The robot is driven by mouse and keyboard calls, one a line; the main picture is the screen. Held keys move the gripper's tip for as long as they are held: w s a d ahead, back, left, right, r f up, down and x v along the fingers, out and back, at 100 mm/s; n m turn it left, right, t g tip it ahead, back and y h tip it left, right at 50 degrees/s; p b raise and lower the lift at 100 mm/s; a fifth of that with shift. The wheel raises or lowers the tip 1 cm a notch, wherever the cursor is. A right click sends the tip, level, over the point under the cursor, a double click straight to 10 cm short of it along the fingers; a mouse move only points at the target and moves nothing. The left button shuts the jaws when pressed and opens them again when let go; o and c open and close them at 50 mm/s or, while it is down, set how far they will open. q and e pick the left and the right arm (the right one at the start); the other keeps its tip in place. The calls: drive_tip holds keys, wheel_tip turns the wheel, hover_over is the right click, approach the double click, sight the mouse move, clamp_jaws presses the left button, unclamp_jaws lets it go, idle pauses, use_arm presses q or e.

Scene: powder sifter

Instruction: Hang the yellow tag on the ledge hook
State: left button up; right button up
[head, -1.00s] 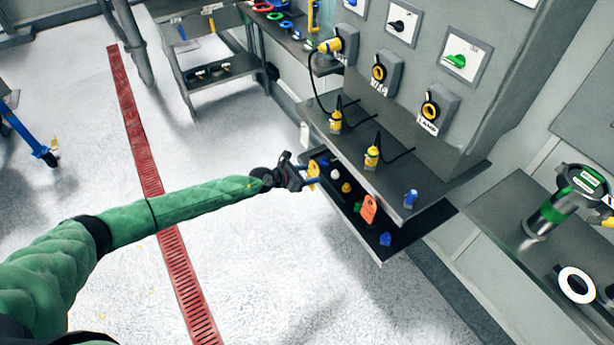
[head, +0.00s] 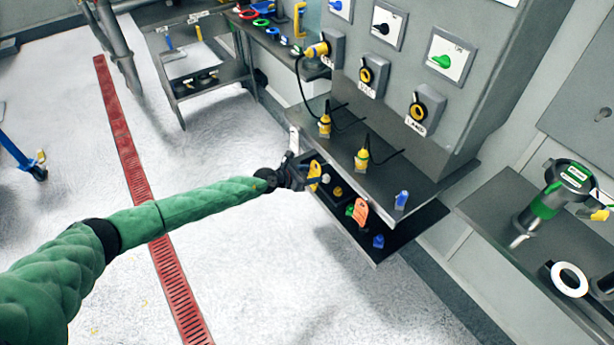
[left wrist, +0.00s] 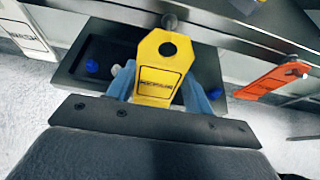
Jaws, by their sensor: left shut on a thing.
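My left gripper (head: 308,176) is shut on the yellow tag (head: 315,170) at the front of the grey ledge (head: 385,178). In the left wrist view the yellow tag (left wrist: 158,92) stands upright between the two bluish fingers, its dark hole (left wrist: 168,49) near the top. A round-ended hook (left wrist: 170,20) on the ledge edge shows just above the tag, apart from the hole in the picture; the depth gap is unclear. An orange tag (head: 361,211) hangs farther right on the ledge and also shows in the left wrist view (left wrist: 272,82). My right gripper is out of view.
A white tag (head: 294,139) hangs at the ledge's left end. A dark lower shelf (head: 410,232) under the ledge holds small coloured pieces. The floor in front is clear.

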sight(314, 172)
use_arm(q)
drive_tip(key=shift+w+d+f, duration=0.15)
drive_tip(key=shift+w+d, duration=0.3)
drive_tip(key=shift+d, duration=0.25)
drive_tip(key=shift+w+d+b, duration=0.25)
drive_tip(key=shift+d+b, duration=0.1)
drive_tip(key=shift+w+d+f, duration=0.2)
drive_tip(key=shift+d+f, duration=0.05)
drive_tip(key=shift+w+d+f, duration=0.1)
drive_tip(key=shift+d+f, duration=0.05)
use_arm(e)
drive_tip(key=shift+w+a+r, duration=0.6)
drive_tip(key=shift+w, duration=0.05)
use_arm(q)
drive_tip(key=shift+f+b, duration=0.1)
drive_tip(key=shift+b, duration=0.2)
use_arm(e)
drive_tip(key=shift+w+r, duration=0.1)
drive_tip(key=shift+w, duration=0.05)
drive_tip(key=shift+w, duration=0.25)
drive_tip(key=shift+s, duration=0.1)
